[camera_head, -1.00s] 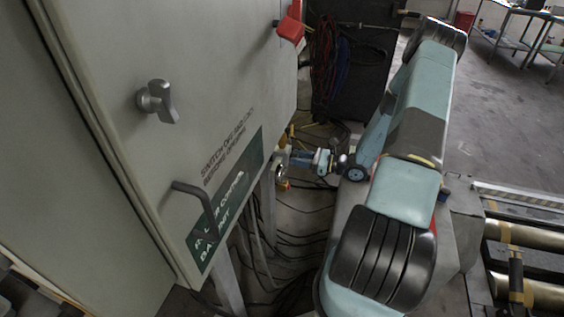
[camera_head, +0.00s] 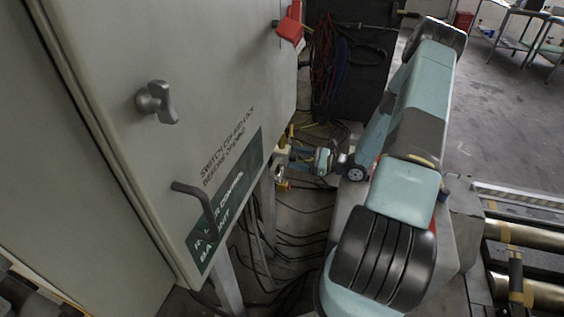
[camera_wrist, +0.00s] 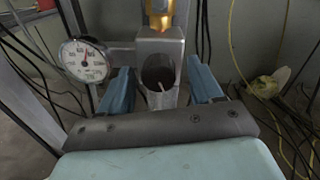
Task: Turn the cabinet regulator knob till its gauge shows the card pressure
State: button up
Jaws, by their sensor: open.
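In the wrist view a round white gauge (camera_wrist: 84,60) is at the left, its red needle pointing roughly up. Its scale figures are too small to read surely. An arm joins it to a grey metal regulator body (camera_wrist: 152,46) with a brass fitting (camera_wrist: 160,14) on top. Low on the body is a dark round part with a pale mark, apparently the knob (camera_wrist: 153,76). My gripper (camera_wrist: 161,78) is open, its blue fingers on either side of this part; contact cannot be told. In the head view my gripper (camera_head: 290,163) is by the cabinet's (camera_head: 105,60) lower far corner. I see no pressure card.
The cabinet front has a grey latch (camera_head: 158,101), a bent handle (camera_head: 197,203) and a red lever (camera_head: 291,24). Loose dark cables (camera_head: 300,225) lie on the floor below. Brass-coloured rollers (camera_head: 530,235) are at the right. A yellow item (camera_wrist: 266,88) is behind, at right.

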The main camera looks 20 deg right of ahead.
jog(key=v, duration=1.4)
jog(key=shift+s+a, duration=0.1)
jog(key=s+a+r+n+g+h, duration=0.3)
jog(key=a+r+n+g, duration=0.3)
jog(key=r, duration=0.5)
jog(key=s+a+r+n+g+h, duration=0.2)
jog(key=a+r+n+g+h, duration=0.15)
jog(key=a+r+n, duration=0.65)
jog(key=s+a+r+n+t+h, duration=0.1)
jog(key=s+r+n+t+h, duration=0.1)
jog(key=s+r, duration=0.5)
jog(key=s+a+r+n+t+h, duration=0.1)
jog(key=s+r+n+t+h, duration=0.2)
jog(key=r, duration=0.9)
jog(key=shift+s+a+r+n+h, duration=0.25)
jog(key=shift+s+n+h, duration=0.45)
jog(key=shift+s+h, duration=1.5)
jog(key=shift+s+t+y, duration=0.25)
jog(key=shift+s+y, duration=0.2)
